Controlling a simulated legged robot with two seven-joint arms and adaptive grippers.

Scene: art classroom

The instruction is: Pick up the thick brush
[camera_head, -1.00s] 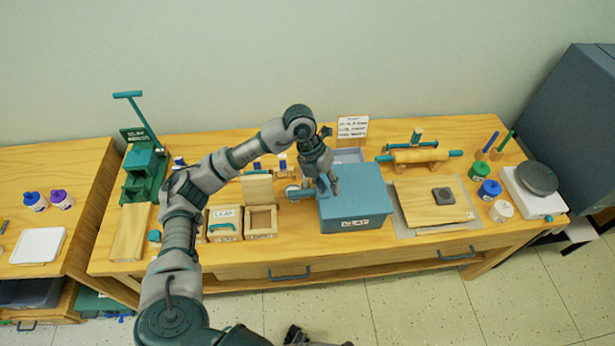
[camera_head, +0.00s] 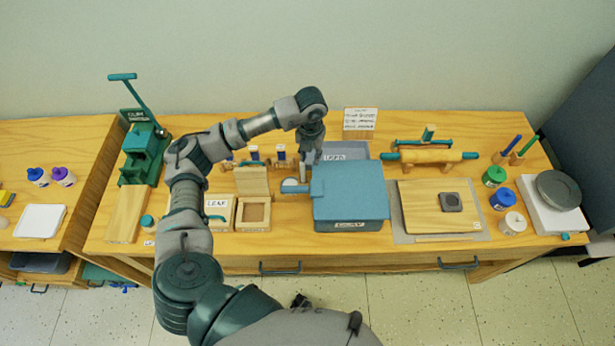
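My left arm reaches in from the lower left and across the bench. Its gripper (camera_head: 309,168) points down at the back left corner of the blue box, beside the grey tray. Its fingers are small and seen nearly edge-on, so I cannot tell whether they are open or shut. Two upright handles, one blue (camera_head: 511,146) and one green (camera_head: 526,147), stand in wooden holders at the back right, far from the gripper. They may be brushes, but I cannot tell which is the thick one. My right gripper is not in view.
The blue box (camera_head: 349,196) stands just in front of the gripper. A grey tray (camera_head: 357,150) and a sign (camera_head: 360,119) are behind it. A rolling pin (camera_head: 432,156), a wooden board (camera_head: 421,207), paint jars (camera_head: 502,198) and a scale (camera_head: 541,208) fill the right side.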

